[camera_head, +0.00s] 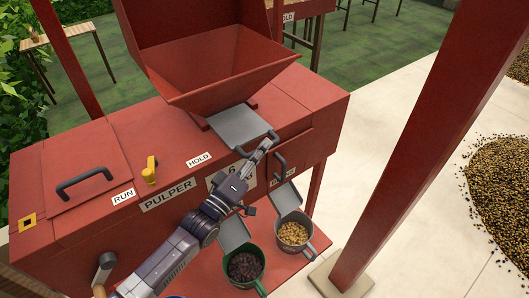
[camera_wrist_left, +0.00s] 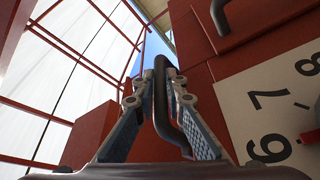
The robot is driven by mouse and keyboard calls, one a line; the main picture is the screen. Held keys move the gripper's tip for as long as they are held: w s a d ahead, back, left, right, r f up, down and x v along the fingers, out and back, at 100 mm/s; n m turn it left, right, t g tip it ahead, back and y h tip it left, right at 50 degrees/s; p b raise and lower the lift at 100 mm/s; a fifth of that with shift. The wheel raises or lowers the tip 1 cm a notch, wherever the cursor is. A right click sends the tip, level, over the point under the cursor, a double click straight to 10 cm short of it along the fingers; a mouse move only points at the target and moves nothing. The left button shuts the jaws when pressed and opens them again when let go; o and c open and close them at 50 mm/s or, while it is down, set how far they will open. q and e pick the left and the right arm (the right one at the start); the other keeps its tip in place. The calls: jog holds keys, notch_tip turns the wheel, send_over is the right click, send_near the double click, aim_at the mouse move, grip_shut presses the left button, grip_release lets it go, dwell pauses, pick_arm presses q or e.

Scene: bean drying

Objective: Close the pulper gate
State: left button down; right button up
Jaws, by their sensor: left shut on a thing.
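The red pulper (camera_head: 95,150) carries a grey gate plate (camera_head: 238,124) that sticks out below the red hopper (camera_head: 222,70). The plate has a dark loop handle at its front edge. My left gripper (camera_head: 264,147) is shut on this gate handle, which also shows as a dark bar between the fingers in the left wrist view (camera_wrist_left: 162,75). The left gripper (camera_wrist_left: 160,95) partly hides the handle in the head view. My right gripper is not in view.
A yellow lever (camera_head: 150,170) stands between the RUN and HOLD labels. A green bucket (camera_head: 245,267) and a grey bucket (camera_head: 294,236) stand below. A red post (camera_head: 430,130) rises at right.

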pick_arm(q)
jog(key=c, duration=2)
grip_release()
jog(key=shift+o, duration=0.2)
jog(key=shift+s+a+f, duration=0.1)
jog(key=shift+s+a, duration=0.05)
jog(key=shift+a, duration=0.05)
jog(key=v, duration=1.1)
jog(key=shift+s+a, duration=0.15)
jog(key=shift+s, duration=0.05)
